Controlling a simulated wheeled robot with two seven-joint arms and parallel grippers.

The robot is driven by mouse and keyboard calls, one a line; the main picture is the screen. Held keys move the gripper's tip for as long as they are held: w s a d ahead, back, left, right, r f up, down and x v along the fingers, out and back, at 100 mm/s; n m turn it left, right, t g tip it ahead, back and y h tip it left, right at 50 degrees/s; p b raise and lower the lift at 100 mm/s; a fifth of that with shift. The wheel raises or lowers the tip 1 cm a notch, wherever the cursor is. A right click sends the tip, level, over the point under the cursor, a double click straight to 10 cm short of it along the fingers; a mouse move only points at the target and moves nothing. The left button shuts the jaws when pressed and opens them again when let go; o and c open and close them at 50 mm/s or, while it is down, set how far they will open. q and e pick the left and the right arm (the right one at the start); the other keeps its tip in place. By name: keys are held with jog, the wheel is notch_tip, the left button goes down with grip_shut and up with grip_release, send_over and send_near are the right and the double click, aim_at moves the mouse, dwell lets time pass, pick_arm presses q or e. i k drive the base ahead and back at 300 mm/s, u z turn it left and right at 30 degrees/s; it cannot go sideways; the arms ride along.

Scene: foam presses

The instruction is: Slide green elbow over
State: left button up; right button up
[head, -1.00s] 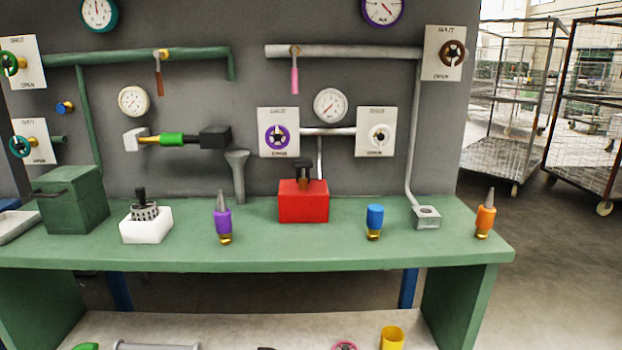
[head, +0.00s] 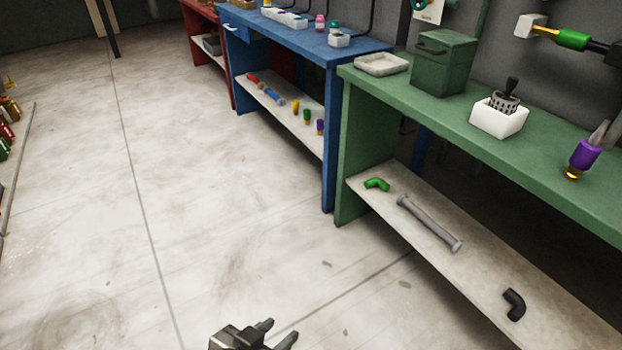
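The green elbow (head: 377,184) lies on the lower shelf (head: 385,208) of the green bench, near the shelf's left end. It is a short bent pipe piece, with open shelf around it. My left gripper (head: 281,334) shows at the bottom edge of the head view, over the floor. Its two fingers are apart and nothing is between them. It is well apart from the elbow, nearer to me and to the left. My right gripper is not in view.
On the same shelf lie a grey pipe (head: 430,222), right of the elbow, and a black elbow (head: 514,304). The green bench's left leg (head: 352,150) stands beside the green elbow. A blue bench (head: 290,55) stands further left. The floor in front is clear.

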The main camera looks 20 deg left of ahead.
aim_at(380, 183)
jog(key=u, duration=0.4)
jog(key=i, duration=1.25)
jog(key=z, duration=0.9)
jog(key=i, duration=0.65)
jog(key=z, duration=0.75)
